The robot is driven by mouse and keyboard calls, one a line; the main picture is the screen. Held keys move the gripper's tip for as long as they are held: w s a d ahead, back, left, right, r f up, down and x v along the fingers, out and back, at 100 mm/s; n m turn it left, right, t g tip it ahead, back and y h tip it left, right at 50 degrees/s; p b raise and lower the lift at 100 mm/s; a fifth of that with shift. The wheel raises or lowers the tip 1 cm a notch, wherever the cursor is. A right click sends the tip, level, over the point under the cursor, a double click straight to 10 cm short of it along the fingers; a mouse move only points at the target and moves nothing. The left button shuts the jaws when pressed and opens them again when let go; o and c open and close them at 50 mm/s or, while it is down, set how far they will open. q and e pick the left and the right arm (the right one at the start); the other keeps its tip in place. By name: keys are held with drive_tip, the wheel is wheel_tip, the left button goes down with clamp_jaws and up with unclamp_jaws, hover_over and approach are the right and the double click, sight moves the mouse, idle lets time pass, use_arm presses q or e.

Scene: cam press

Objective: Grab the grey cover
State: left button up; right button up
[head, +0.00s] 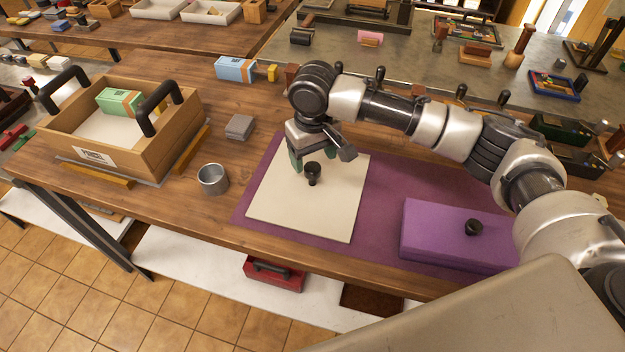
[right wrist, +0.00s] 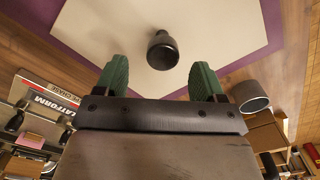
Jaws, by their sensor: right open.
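The grey cover (head: 285,205) is a flat, pale square panel with a black knob (head: 312,172) standing up from it. It lies on a purple mat (head: 384,212) on the wooden table. My right gripper (head: 310,158) is over the cover, close to the knob. In the right wrist view the green fingers of the gripper (right wrist: 160,64) are apart and empty. The knob (right wrist: 162,50) shows in line with the gap between them, around their tips. I cannot tell whether they touch it. My left gripper is not in view.
A purple block with a black knob (head: 440,240) sits on the mat at right, below my arm. A metal cup (head: 213,180) and a grey block (head: 239,127) stand left of the cover. A wooden crate (head: 165,158) with black handles is farther left.

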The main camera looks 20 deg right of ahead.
sight(313, 167)
wheel_tip(313, 167, down, 4)
drive_tip(key=shift+s+a+f+p, duration=0.15)
drive_tip(key=shift+f+p, duration=0.05)
drive_tip(key=shift+p, duration=0.25)
drive_tip(key=shift+f, duration=0.55)
drive_tip(key=shift+c, duration=0.9)
drive_tip(key=c, duration=0.9)
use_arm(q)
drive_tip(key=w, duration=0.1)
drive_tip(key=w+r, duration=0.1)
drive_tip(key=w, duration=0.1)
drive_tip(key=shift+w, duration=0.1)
